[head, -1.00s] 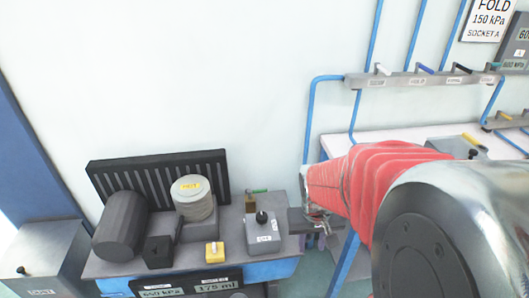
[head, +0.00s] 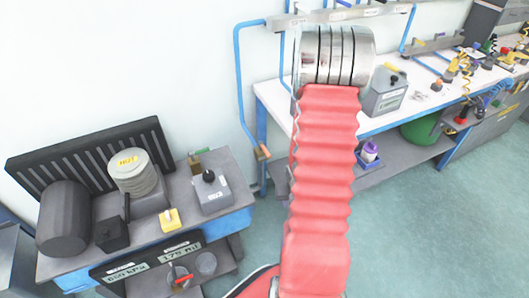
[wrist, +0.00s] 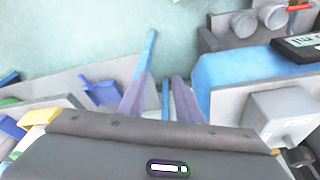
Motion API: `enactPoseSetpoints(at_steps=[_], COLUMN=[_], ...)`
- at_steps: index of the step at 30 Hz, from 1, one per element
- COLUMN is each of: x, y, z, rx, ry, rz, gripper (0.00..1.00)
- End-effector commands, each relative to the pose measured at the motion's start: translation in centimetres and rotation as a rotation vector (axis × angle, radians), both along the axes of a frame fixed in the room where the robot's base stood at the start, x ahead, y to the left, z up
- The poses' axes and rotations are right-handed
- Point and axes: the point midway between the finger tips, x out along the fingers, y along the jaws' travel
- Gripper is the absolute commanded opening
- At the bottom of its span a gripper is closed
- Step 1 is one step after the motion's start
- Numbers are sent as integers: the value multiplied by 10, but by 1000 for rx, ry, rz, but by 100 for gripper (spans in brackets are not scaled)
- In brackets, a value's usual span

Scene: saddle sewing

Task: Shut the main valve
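No label that I can read names the main valve. A small red-handled fitting (head: 180,278) sits on the lower shelf of the left bench, and its red handle also shows in the wrist view (wrist: 298,8). A brass fitting with a green handle (head: 195,162) stands at the back of that bench. An orange-brown fitting (head: 262,153) sits low on the blue wall pipe. My gripper (wrist: 162,75) shows two purplish fingers apart, with nothing between them, over the floor and a blue bench leg. It is hidden in the head view. It is clear of the red handle.
The left bench (head: 82,262) carries a dark cylinder (head: 63,220), a pot marked HOT (head: 135,172), a yellow block (head: 170,219) and a black-knobbed box (head: 210,192). A white bench (head: 290,112) stands right. Open floor (head: 420,220) lies in front.

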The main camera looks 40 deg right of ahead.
Motion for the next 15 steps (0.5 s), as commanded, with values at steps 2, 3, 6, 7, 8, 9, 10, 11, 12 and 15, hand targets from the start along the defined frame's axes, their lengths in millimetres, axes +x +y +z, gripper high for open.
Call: enactPoseSetpoints(at_steps=[2,3,6,7,8,9,10,11,12,15], x=[-2,-2,1,2,3,5,6,8,11,20], y=[-5,-8,-14,-15,-16,-17,-17,-18,-18,-19], z=[-20,-28,-49,-54,-59,-66,-71,-75,-81,-89], rx=[6,7,10,10,12,16,17,20,23,32], ry=[-36,-61,-128,-151,-175,-208,-234,-263,-303,-409], rz=[-24,-34,-61,-69,-77,-89,-98,-107,-120,-149], gripper=[32,32,32,32,32,32,32,32,32,32])
